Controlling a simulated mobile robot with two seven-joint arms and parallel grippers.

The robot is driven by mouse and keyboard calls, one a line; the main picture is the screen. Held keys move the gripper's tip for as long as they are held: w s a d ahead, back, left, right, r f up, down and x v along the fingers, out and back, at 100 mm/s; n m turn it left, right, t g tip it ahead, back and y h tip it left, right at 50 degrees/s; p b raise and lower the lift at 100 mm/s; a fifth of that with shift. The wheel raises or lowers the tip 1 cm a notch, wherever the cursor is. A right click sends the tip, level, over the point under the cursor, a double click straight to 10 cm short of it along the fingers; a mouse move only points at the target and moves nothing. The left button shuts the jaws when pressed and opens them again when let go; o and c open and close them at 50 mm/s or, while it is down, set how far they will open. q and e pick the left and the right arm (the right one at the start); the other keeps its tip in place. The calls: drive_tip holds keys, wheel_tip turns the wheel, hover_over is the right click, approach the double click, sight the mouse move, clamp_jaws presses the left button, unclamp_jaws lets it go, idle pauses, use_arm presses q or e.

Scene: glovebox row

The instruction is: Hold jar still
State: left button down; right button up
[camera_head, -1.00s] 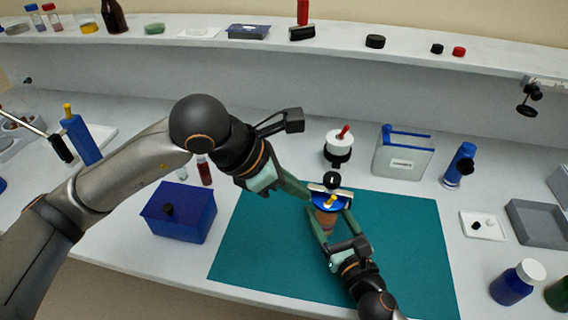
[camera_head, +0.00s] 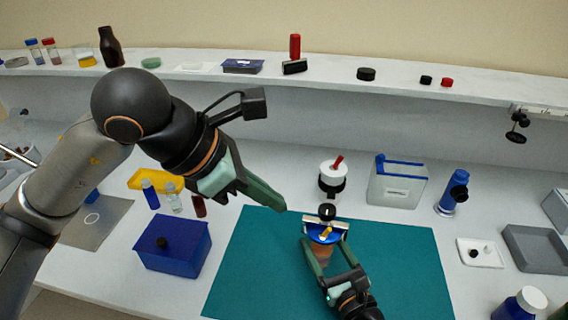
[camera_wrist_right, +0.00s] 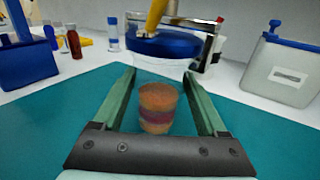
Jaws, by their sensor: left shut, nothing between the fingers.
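A small clear jar (camera_head: 322,255) with orange and purple layers stands on the teal mat (camera_head: 255,275); the right wrist view shows its layers clearly (camera_wrist_right: 157,110). A blue round top (camera_head: 324,235) with a yellow knob and metal bracket shows above and behind it; whether it is joined to the jar is unclear. My right gripper (camera_head: 326,243) has one finger on each side of the jar. The wrist view seems to show narrow gaps, so contact is unclear. My left gripper (camera_head: 284,208) is shut and empty, up and left of the jar, apart from it.
A blue box (camera_head: 172,245) stands left of the mat. Behind the mat are a white-and-black container (camera_head: 332,180) with a red knob and a clear box (camera_head: 398,185) with a blue lid. A grey tray (camera_head: 535,248) lies right. The mat's left part is clear.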

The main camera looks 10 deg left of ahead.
drive_tip(key=o, duration=0.3)
drive_tip(key=shift+o, duration=0.2)
